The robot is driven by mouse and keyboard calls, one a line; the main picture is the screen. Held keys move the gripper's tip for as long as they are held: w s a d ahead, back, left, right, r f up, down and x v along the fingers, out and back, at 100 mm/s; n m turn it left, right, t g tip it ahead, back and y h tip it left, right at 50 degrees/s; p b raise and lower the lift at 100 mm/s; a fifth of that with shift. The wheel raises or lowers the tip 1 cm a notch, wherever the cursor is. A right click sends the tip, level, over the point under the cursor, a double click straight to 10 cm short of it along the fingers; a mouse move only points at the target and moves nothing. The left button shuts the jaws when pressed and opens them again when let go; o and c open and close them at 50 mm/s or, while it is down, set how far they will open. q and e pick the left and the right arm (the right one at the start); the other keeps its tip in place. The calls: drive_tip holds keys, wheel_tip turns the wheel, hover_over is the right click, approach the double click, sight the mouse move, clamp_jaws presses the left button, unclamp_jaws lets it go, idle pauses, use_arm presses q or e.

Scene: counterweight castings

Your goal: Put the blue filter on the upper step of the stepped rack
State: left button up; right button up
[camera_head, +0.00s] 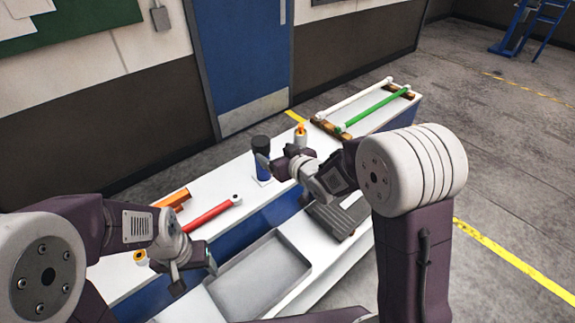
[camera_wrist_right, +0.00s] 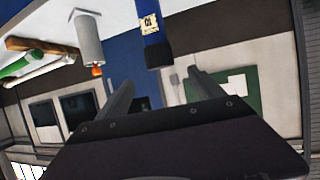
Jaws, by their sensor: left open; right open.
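In the right wrist view nothing is between the fingers of the right gripper (camera_wrist_right: 158,88). My left gripper (camera_head: 192,277) is open and empty over the lower level's left part.
The upper level also holds a white cylinder with an orange top (camera_head: 300,137), a red bar (camera_head: 208,216), an orange part (camera_head: 173,199) and green (camera_head: 378,108) and white bars on wooden supports. A grey tray (camera_head: 258,276) and dark slatted block (camera_head: 338,217) are on the lower level.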

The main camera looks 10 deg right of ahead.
drive_tip(key=s+d+f+m+g+h, duration=0.2)
drive_tip(key=s+d+f+g+h, duration=0.15)
drive_tip(key=s+d+f, duration=0.35)
drive_tip(key=s+d+f+m+g+h, duration=0.25)
drive_tip(key=s+d+g, duration=0.2)
drive_tip(key=s, duration=0.45)
drive_tip(key=s+d+f+g, duration=0.1)
drive_tip(key=s+f+g, duration=0.1)
drive_tip(key=s, duration=0.8)
drive_tip(key=shift+s+d+g+y, duration=0.2)
drive_tip(key=shift+s+g+y, duration=0.2)
drive_tip(key=shift+g, duration=0.3)
